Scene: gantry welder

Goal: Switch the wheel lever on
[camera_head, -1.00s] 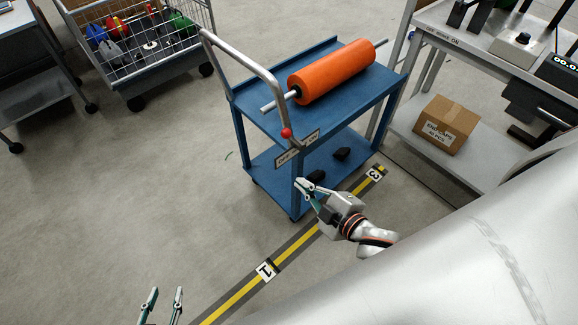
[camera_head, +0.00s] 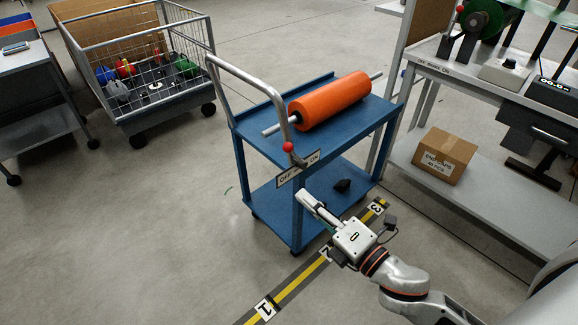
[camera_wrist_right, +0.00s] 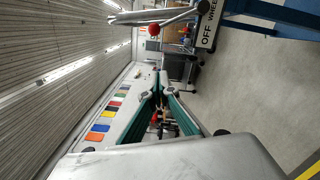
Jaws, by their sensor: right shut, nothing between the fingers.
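The wheel lever (camera_head: 288,147) is a short metal rod with a red ball knob on the near edge of the blue cart (camera_head: 262,118). Its label plate (camera_head: 299,168) reads OFF on the left and ON on the right; the knob leans to the OFF side. My right gripper (camera_head: 306,197) is shut and empty, below and in front of the plate, apart from the lever. In the right wrist view, the shut fingers (camera_wrist_right: 157,88) show with the red knob (camera_wrist_right: 153,30) above them and part of the plate (camera_wrist_right: 208,25). My left gripper is out of view.
An orange roller (camera_head: 330,100) lies on the cart top, beside the bent handle (camera_head: 250,83). A wire bin (camera_head: 145,85) stands at the left. A workbench (camera_head: 455,75) with a cardboard box (camera_head: 441,156) on its lower shelf is at the right.

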